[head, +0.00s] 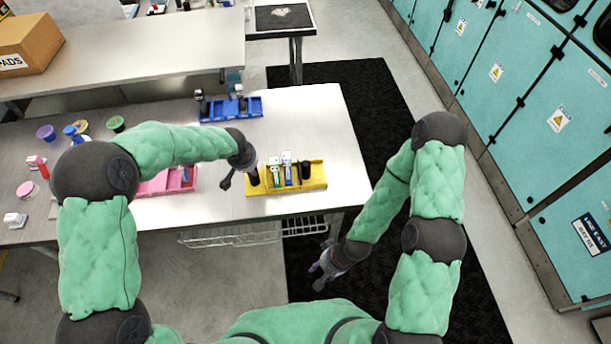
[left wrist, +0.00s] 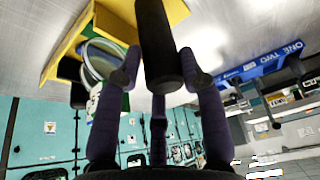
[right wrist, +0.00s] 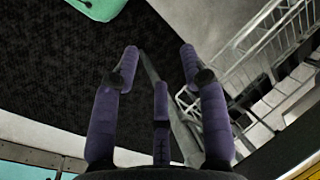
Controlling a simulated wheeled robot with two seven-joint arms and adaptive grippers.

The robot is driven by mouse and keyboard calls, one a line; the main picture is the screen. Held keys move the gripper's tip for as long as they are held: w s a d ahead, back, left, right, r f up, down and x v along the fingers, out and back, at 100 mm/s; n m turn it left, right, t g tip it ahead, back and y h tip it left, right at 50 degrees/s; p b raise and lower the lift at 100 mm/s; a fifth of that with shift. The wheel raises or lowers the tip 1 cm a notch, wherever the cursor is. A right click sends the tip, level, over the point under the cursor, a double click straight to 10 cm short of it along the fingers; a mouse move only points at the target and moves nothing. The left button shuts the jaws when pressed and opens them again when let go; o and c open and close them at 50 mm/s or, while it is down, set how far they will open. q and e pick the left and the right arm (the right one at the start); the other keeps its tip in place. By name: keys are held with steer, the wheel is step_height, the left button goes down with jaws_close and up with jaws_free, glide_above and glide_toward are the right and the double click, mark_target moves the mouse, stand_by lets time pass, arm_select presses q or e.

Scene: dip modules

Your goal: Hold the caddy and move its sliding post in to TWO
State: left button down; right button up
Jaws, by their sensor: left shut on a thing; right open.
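A yellow caddy (head: 300,187) stands near the front right edge of the steel table. It holds a green-and-white item (head: 275,172), a blue-and-white item (head: 287,167) and a dark upright piece (head: 305,171) toward its right end. My left gripper (head: 240,178) is at the caddy's left end, shut on a black cylindrical post (left wrist: 158,45). In the left wrist view the yellow caddy (left wrist: 62,48) shows beside the post. The post's foot and any labels on the yellow caddy cannot be made out. My right gripper (right wrist: 160,62) is open and empty, low in front of the table.
A blue caddy (head: 232,108) stands behind the yellow one; ONE and TWO show on it in the left wrist view. A pink caddy (head: 168,183) stands to the left, partly behind my left arm. A wire rack (head: 232,234) hangs under the table. The tabletop's right end is clear.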

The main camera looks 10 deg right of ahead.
mark_target(305, 170)
steer(key=c, duration=0.6)
steer(key=shift+w+d, duration=0.15)
steer(key=shift+w, duration=0.2)
jaws_close()
steer(key=w+d+r+m, duration=0.2)
steer(key=w+r+m, duration=0.2)
steer(key=w+d+r+m+g+y, duration=0.1)
steer(key=w+d+r+m, duration=0.2)
steer(key=w+r+m, duration=0.1)
steer(key=w+d+r+m+y, duration=0.1)
steer(key=w+d+r+m, duration=0.2)
steer(key=w, duration=0.3)
steer(key=shift+w+d+r+m+g, duration=0.1)
steer(key=shift+d+r+m+g, duration=0.05)
steer(key=shift+r+m+g, duration=0.3)
steer(key=w+d+r+m+t+y, duration=0.35)
steer(key=w+d+r+m, duration=0.25)
steer(key=w+r, duration=0.55)
steer(key=shift+h, duration=0.35)
steer(key=x, duration=1)
steer(key=shift+w+f, duration=0.3)
steer(key=shift+w, duration=0.05)
steer(key=shift+w+a, duration=0.25)
steer(key=shift+a, duration=0.95)
steer(key=shift+w+a, duration=0.2)
steer(key=shift+a, duration=0.55)
